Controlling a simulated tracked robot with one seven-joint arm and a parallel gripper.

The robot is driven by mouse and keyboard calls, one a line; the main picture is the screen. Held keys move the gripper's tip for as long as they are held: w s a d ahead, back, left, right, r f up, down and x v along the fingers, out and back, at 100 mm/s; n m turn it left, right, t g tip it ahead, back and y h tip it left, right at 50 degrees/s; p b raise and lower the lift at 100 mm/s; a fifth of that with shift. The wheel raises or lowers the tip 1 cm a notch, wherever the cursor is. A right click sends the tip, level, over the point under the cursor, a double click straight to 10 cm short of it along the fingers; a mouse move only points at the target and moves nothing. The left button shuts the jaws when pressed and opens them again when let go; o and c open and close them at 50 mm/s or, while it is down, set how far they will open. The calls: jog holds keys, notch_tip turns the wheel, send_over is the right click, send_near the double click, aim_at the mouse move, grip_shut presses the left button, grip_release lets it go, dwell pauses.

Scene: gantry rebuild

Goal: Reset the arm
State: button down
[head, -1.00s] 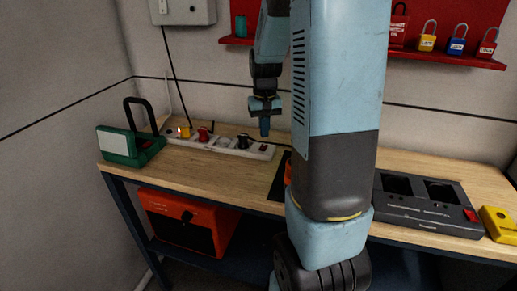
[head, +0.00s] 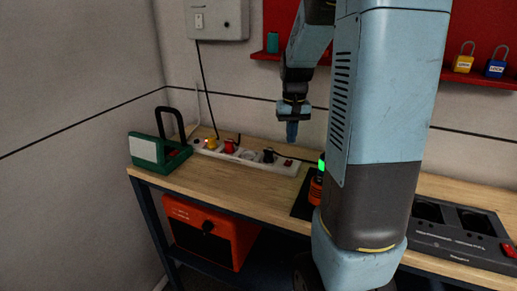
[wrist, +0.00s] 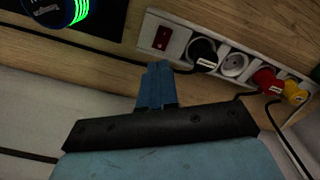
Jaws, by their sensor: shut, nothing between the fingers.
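My gripper (head: 292,132) is shut and empty. In the head view it hangs from my raised arm above the back of the workbench, near the right end of the white power strip (head: 247,156). In the wrist view the blue fingers (wrist: 157,86) are together, in front of the strip's near edge, with the red switch (wrist: 163,38) and a black plug (wrist: 203,55) just beyond them. A red plug (head: 229,146) and a yellow plug (head: 212,144) also sit in the strip. My arm hides part of the bench on the right.
A green device with a black handle (head: 159,152) stands at the bench's left end. A device with a green light (head: 322,164) stands on a black mat beside my arm. A dark tray (head: 463,240) lies right. An orange box (head: 210,232) sits below.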

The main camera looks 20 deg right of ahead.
jog(key=s+a+r+n+t, duration=0.1)
jog(key=s+a+r+t, duration=0.1)
jog(key=s+a+r, duration=0.2)
jog(key=s+a+r+n+t, duration=0.1)
jog(key=s+a+r, duration=0.3)
jog(key=s, duration=0.5)
jog(key=s+a+r+n+t, duration=0.1)
jog(key=s+a+r+t, duration=0.1)
jog(key=s+a+r, duration=0.2)
jog(key=shift+s+a+r+t, duration=0.3)
jog(key=shift+s+a, duration=0.55)
jog(key=shift+s, duration=0.55)
dwell(0.3)
